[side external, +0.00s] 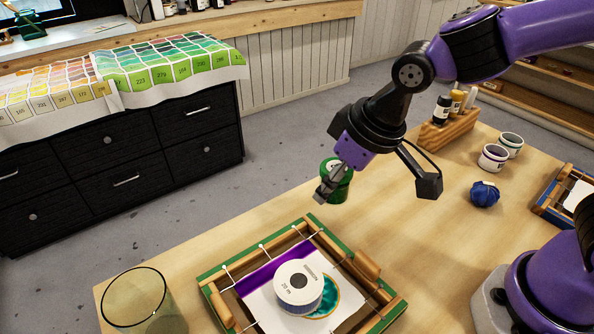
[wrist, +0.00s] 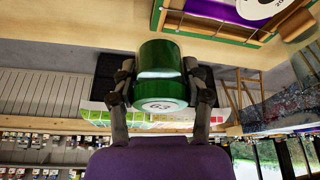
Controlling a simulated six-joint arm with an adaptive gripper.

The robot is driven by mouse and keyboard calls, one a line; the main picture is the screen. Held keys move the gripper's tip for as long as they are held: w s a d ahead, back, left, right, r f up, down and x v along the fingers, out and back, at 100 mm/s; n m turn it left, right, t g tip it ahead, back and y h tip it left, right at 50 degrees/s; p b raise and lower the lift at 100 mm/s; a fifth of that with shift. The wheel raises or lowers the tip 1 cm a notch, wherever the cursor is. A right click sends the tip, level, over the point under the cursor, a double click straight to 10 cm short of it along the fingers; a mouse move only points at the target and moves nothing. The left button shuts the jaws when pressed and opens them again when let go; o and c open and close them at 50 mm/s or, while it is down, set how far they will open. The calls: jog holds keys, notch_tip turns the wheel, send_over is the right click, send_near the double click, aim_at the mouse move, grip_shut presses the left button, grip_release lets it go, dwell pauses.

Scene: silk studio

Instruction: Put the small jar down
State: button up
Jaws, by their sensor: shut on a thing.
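The small jar (side external: 338,181) is dark green with a pale label band. My gripper (side external: 328,187) is shut on it and holds it in the air, above the table behind the framed silk. In the wrist view the jar (wrist: 162,75) sits between the two fingers of my gripper (wrist: 161,85), its end marked with a number that looks like 63. The jar is apart from the table (side external: 420,235). Part of it is hidden by a finger in the side view.
A glass (side external: 140,300) stands left. A bottle rack (side external: 449,130), two small pots (side external: 493,158) and a blue ball (side external: 484,194) are at right. Bare table lies between.

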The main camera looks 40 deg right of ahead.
aim_at(407, 168)
jog(key=w+d+m+g+h, duration=0.1)
jog(key=w+d+m+h, duration=0.2)
jog(key=d+m, duration=1.1)
jog(key=shift+d+r+g+h, duration=0.15)
jog(key=shift+d+g+h, duration=0.15)
jog(key=shift+d+h, duration=0.6)
jog(key=shift+m, duration=0.3)
jog(key=d+f, duration=0.2)
jog(key=d, duration=0.1)
jog(key=w+d+f, duration=0.1)
jog(key=d+f, duration=0.1)
jog(key=d, duration=0.2)
jog(key=d+f, duration=0.2)
jog(key=d, duration=0.2)
jog(key=shift+w+d+f, duration=0.15)
jog(key=shift+w+f, duration=0.05)
jog(key=shift+f, duration=0.1)
jog(key=shift+d+f, duration=0.2)
jog(key=shift+f, duration=1.9)
jog(key=shift+f, duration=0.1)
jog(key=o, duration=1.2)
